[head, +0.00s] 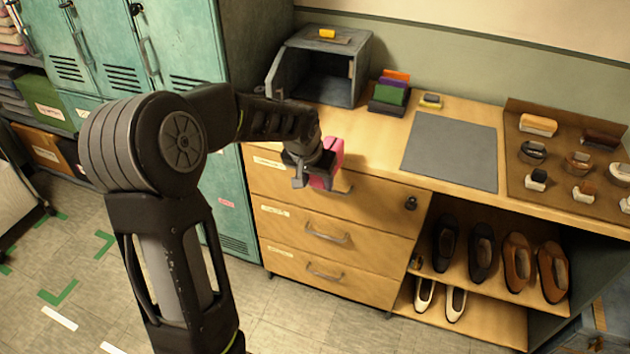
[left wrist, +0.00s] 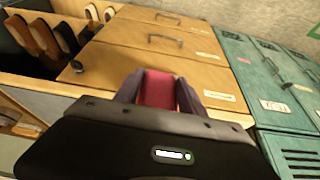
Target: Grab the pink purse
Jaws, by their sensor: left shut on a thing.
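The pink purse (head: 328,163) is held in my left gripper (head: 314,172), in front of the wooden drawer unit and near the level of its top edge. In the left wrist view the purse (left wrist: 159,90) shows as a dark pink block between the two fingers (left wrist: 159,92), which are shut on it. Part of the purse is hidden behind the gripper in the head view. My right gripper is in neither view.
The wooden counter (head: 385,133) holds an open grey metal box (head: 318,95), a stack of coloured items (head: 390,97) and a bare grey mat (head: 452,150). A brown board (head: 520,190) with brushes lies right. Shoes (head: 482,250) fill shelves below. Green lockers (head: 190,60) stand left.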

